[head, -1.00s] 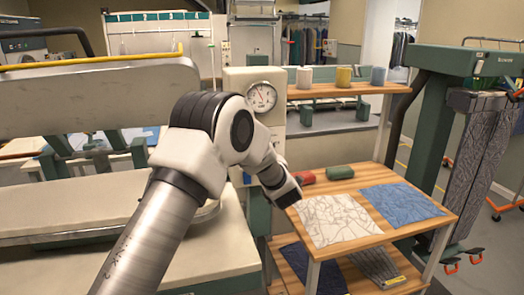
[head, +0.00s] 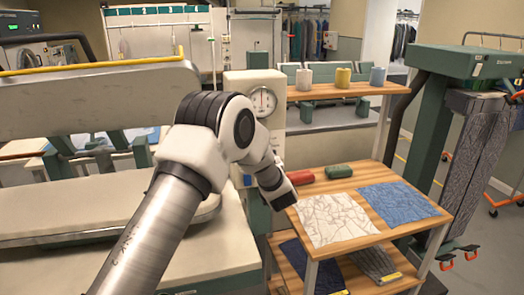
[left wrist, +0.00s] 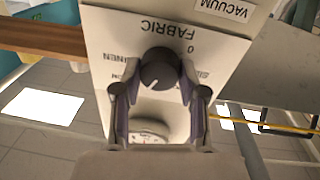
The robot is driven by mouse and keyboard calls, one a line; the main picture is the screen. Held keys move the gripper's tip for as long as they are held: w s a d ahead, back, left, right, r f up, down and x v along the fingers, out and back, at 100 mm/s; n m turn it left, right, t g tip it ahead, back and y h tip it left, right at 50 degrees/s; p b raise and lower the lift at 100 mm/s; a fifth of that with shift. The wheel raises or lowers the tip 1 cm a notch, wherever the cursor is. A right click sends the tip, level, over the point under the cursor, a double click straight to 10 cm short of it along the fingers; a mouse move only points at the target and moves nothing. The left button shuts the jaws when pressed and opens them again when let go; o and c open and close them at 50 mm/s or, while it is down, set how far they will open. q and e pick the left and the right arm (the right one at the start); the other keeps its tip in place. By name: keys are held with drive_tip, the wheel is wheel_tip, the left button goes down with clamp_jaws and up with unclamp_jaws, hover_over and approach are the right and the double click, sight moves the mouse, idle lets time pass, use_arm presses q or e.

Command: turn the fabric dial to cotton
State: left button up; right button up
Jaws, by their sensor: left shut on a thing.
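The fabric dial (left wrist: 160,68) is a dark round knob on a pale panel (left wrist: 108,42) in the left wrist view. The panel appears upside down, with "FABRIC" above the knob, "0" at upper right, part of "LINEN" at left and part of "SILK" at right. I read no cotton label. The knob's light mark points down and slightly left in this view. My left gripper (left wrist: 161,80) is shut on the knob, one finger on each side. In the head view my left arm hides the dial and the gripper. My right gripper is not in view.
A round gauge (head: 263,100) sits on the pale column above my wrist. A padded press (head: 90,205) stands at left.

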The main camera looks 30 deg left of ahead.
use_arm(q)
drive_tip(key=shift+f+m, duration=0.2)
drive_tip(key=shift+m, duration=0.3)
drive_tip(key=o, duration=1.1)
drive_tip(key=shift+o, duration=0.2)
drive_tip(key=shift+d+r, duration=0.1)
drive_tip(key=v, duration=1.2)
